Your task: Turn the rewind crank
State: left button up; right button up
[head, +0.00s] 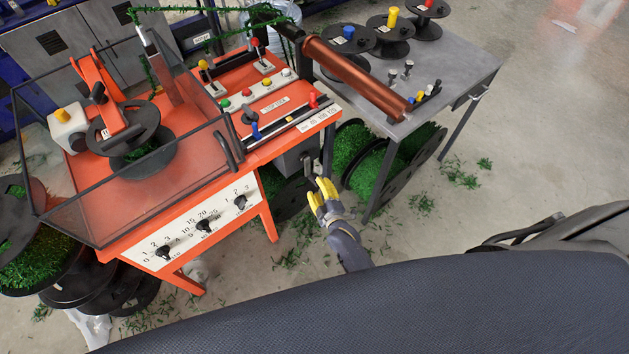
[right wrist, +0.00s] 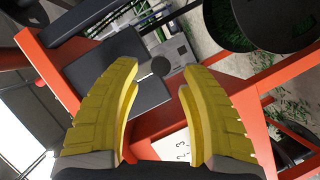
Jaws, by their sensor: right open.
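The orange twisting machine (head: 262,150) has a dark grey box (head: 290,160) under its right end. A short grey handle (head: 307,168), which looks like the rewind crank, sticks out there. My right gripper (head: 322,190) has yellow fingers and is just right of and below this handle, apart from it. In the right wrist view my right gripper (right wrist: 154,85) is open and empty. A dark round knob (right wrist: 160,66), apparently the crank's grip seen end-on, shows between and beyond the fingertips. My left gripper is out of view.
A grey table (head: 455,75) with spools and a copper-coloured roller (head: 355,75) stands to the right. Green-wound reels (head: 375,165) lie beneath it, close to my right gripper. An orange leg (head: 268,220) is at left. The floor (head: 450,225) at right is mostly clear.

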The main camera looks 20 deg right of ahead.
jog(key=shift+x, duration=2.1)
jog(key=shift+c, duration=0.4)
grip_shut()
